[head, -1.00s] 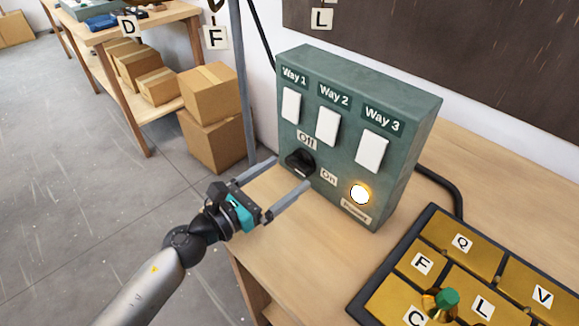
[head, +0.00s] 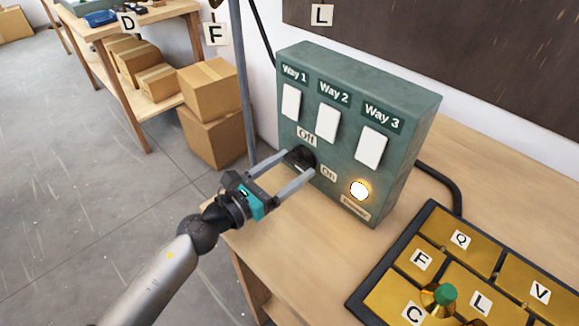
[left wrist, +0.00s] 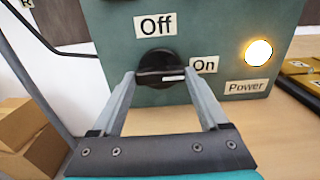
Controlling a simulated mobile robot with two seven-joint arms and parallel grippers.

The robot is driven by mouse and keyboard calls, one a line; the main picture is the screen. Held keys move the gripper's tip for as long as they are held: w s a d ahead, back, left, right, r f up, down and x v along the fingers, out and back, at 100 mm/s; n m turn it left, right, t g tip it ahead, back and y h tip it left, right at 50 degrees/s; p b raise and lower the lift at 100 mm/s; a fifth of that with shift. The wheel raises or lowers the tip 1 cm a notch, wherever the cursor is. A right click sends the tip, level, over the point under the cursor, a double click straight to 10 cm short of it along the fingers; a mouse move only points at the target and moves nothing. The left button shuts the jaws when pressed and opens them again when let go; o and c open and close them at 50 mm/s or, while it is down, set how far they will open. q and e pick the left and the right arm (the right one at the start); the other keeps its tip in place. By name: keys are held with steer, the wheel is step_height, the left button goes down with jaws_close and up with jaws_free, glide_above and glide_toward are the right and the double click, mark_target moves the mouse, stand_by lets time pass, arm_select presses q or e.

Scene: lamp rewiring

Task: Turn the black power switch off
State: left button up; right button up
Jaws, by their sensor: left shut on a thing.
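The black power switch (head: 299,157) is a round knob low on the front of the green switch box (head: 403,166). It sits between the "Off" label (head: 306,137) above and the "On" label (head: 328,173) to its right. In the left wrist view the knob (left wrist: 159,68) has a white mark on its right part, pointing towards "On". My left gripper (head: 298,162) is shut on the knob, one finger on each side. The round power light (head: 359,190) glows; it also shows in the left wrist view (left wrist: 258,53). My right gripper is not in view.
Three white switches, Way 1 (head: 291,103), Way 2 (head: 328,123) and Way 3 (head: 371,145), sit above the knob. A gold lettered tray (head: 440,230) lies at the right front. Cardboard boxes (head: 212,138) stand on the floor behind. The wooden tabletop (head: 300,230) before the box is clear.

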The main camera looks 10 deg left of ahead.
arm_select(q)
steer(key=c, duration=0.5)
steer(key=n+p, duration=0.1)
steer(key=n, duration=0.3)
steer(key=shift+n+p, duration=0.3)
steer(key=shift+p, duration=0.1)
steer(key=n+p, duration=0.1)
steer(key=n, duration=0.3)
steer(key=shift+n+p, duration=0.3)
steer(key=shift+p, duration=0.1)
steer(key=n+p, duration=0.2)
steer(key=n, duration=0.3)
steer(key=shift+r, duration=0.1)
steer(key=shift+n+p, duration=0.8)
steer(key=shift+n, duration=1.2)
